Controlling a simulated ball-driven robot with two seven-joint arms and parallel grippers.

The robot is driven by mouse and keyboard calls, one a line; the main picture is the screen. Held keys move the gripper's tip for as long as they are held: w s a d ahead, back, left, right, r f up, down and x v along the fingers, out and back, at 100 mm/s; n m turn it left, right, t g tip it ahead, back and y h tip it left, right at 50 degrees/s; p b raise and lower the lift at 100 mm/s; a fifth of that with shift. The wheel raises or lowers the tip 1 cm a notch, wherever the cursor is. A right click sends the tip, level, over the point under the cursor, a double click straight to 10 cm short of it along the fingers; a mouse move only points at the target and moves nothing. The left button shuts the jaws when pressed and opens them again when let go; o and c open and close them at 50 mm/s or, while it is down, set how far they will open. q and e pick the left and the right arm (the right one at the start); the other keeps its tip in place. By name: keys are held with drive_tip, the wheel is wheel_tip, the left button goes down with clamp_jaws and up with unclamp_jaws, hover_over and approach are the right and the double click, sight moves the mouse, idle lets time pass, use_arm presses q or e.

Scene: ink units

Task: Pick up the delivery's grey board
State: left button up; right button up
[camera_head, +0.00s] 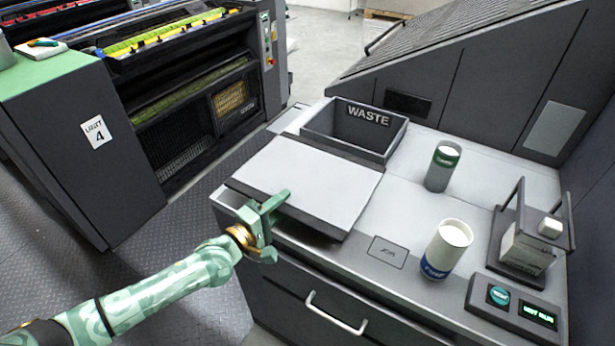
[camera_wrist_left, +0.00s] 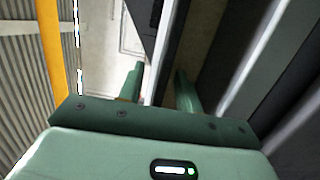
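The grey board (camera_head: 310,182) lies flat on the counter in the head view, pale on top with a dark front edge. My left gripper (camera_head: 270,228) is at its front left edge. Its fingers are apart, one near the board's top and one lower in front. In the left wrist view a dark slab edge (camera_wrist_left: 168,50) runs between the two fingers of my left gripper (camera_wrist_left: 160,92). I cannot tell whether either finger touches it. My right gripper is not in view.
A grey bin marked WASTE (camera_head: 312,124) stands behind the board. A green-banded can (camera_head: 443,168) and a white can with a blue band (camera_head: 447,250) stand to the right. A button panel (camera_head: 515,308) is at far right. A drawer handle (camera_head: 335,315) juts out below.

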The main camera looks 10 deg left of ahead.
use_arm(q)
clamp_jaws()
drive_tip(key=shift+r, duration=0.15)
